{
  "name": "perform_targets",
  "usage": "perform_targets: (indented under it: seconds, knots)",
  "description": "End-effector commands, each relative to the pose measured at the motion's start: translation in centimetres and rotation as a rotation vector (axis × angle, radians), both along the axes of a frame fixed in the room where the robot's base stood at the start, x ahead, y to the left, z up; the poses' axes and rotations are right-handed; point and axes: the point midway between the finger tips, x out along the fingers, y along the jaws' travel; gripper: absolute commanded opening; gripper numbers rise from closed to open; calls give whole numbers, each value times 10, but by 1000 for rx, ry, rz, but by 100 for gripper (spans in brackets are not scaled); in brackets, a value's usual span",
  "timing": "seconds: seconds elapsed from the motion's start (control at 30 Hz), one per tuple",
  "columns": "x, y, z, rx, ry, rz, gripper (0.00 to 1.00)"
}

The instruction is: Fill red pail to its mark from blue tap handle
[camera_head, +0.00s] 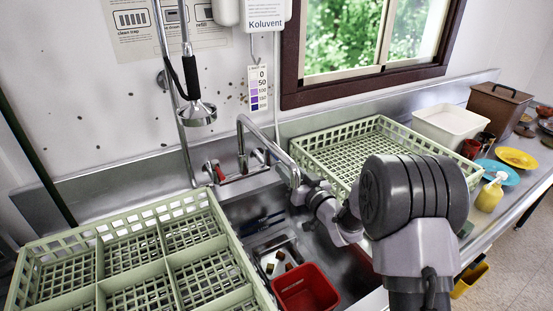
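The red pail (305,291) stands in the sink (345,262) at the bottom of the view. Its inside looks plain red; I make out no water and no mark. A red tap handle (218,172) is at the left of the tap. I cannot make out the blue handle; my arm may hide it. My gripper (306,180) is beside the spout's end, small and partly hidden by my arm, its opening unclear.
A green divided rack (104,238) fills the left side, and another green rack (384,124) lies behind my arm. A white tub (451,124), plates and a yellow bottle (489,194) crowd the right counter.

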Motion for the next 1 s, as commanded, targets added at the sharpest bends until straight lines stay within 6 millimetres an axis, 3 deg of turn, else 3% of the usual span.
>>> perform_targets:
  seconds: [0.1,0.3,0.5,0.73,0.9,1.0]
  knots:
    - [26,19,-2,0,-2,2,35]
    - [59,40,-2,0,-1,0,35]
    - [71,48,0,-1,0,0,35]
    - [72,48,0,-1,0,-1,35]
    - [72,48,0,-1,0,-1,1]
    - [72,48,0,-1,0,-1,0]
